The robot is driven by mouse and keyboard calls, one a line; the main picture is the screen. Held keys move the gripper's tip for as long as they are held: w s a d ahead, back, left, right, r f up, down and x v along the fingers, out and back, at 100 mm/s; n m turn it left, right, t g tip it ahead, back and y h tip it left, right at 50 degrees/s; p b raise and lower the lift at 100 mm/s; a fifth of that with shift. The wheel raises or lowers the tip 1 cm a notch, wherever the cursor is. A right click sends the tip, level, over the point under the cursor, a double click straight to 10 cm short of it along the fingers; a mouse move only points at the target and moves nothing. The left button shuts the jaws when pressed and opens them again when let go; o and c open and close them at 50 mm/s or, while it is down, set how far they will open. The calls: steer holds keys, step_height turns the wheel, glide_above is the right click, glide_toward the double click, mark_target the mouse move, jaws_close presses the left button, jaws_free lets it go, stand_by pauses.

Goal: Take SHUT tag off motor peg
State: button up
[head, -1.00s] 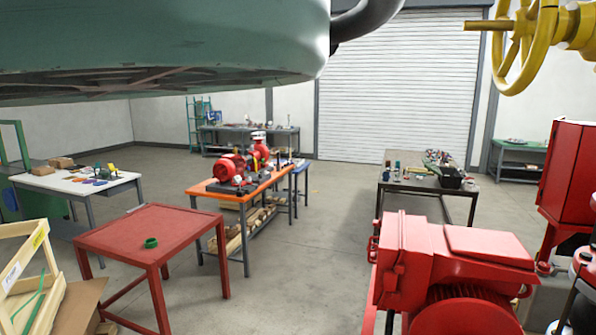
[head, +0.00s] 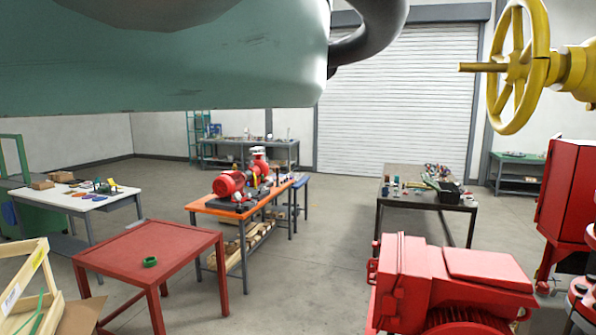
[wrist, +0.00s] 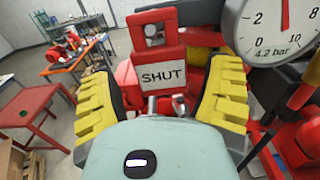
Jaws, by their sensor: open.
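The SHUT tag (wrist: 163,77) is a red tag with a white label reading SHUT, in the middle of the wrist view. Its upper red part has an opening with a small metal peg end (wrist: 152,31) showing in it. My gripper (wrist: 164,78) is open, with one ribbed yellow finger left of the tag and the other right of it. A gap shows on the left; contact on the right cannot be told. Red machinery lies behind the tag. The head view does not show the tag or my fingers.
A pressure gauge (wrist: 283,28) is close by at the upper right of the wrist view. In the head view, a red motor (head: 440,285) stands at front right, and a yellow handwheel (head: 520,66) above it. A red table (head: 180,252) is at left; open floor lies between.

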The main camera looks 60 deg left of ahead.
steer(key=shift+p+x, duration=0.65)
steer(key=shift+x, duration=0.95)
steer(key=c, duration=0.8)
steer(key=o, duration=0.5)
steer(key=shift+c, duration=0.2)
steer(key=c, duration=0.5)
steer(key=shift+r+p, duration=0.55)
steer(key=shift+p, duration=0.3)
steer(key=shift+s+d, duration=0.1)
